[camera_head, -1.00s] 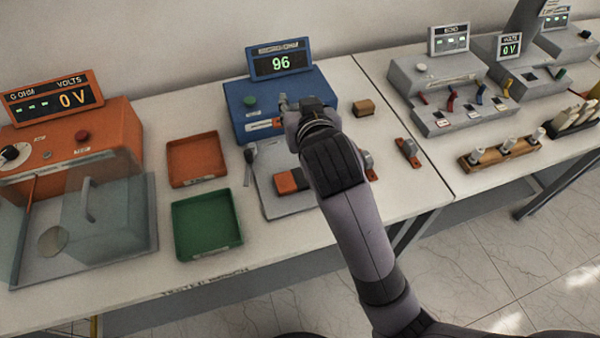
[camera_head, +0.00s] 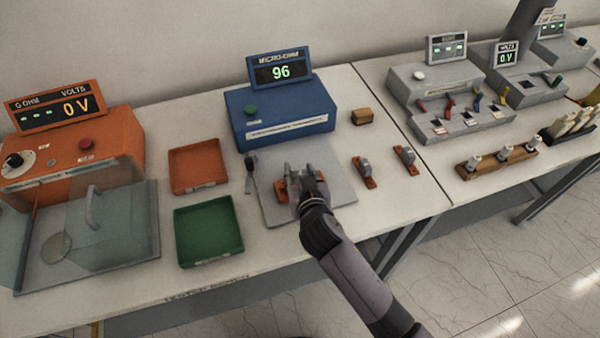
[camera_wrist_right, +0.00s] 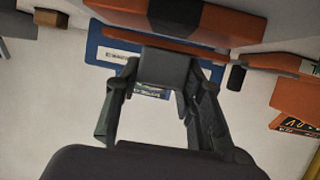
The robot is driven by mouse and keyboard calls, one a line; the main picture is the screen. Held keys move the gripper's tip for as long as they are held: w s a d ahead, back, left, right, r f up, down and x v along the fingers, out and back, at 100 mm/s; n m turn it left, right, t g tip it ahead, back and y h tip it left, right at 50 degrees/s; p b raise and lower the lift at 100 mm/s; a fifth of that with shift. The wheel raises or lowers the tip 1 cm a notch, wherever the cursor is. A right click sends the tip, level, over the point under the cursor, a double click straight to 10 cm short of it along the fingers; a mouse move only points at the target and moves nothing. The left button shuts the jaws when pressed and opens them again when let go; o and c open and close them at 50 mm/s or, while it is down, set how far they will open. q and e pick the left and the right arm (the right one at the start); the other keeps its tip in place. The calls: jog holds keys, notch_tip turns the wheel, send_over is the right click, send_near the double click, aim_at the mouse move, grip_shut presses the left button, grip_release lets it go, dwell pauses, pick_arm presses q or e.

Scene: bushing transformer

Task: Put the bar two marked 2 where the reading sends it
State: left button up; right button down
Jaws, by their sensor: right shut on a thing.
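The orange bar (camera_head: 282,190) with a dark middle is at the grey plate (camera_head: 336,198) in front of the blue micro-ohm meter (camera_head: 285,113), whose display reads 96. Its number cannot be read. My right gripper (camera_head: 301,177) is shut on this bar, over the plate; whether the bar rests on it or is just above, I cannot tell. In the right wrist view the bar (camera_wrist_right: 215,25) lies beyond the fingers (camera_wrist_right: 163,80). An orange-red tray (camera_head: 197,165) and a green tray (camera_head: 208,228) stand left of the plate, both empty. My left gripper is out of view.
Two similar orange bars with grey handles (camera_head: 363,172) (camera_head: 405,159) lie right of the plate. A small brown block (camera_head: 362,116) is behind them. An orange volt tester (camera_head: 75,150) with a clear cover stands at left. Grey instruments (camera_head: 450,100) fill the right table.

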jog(key=shift+f, duration=0.25)
jog(key=shift+f, duration=0.2)
jog(key=c, duration=1.1)
grip_release()
jog(key=shift+o, duration=0.2)
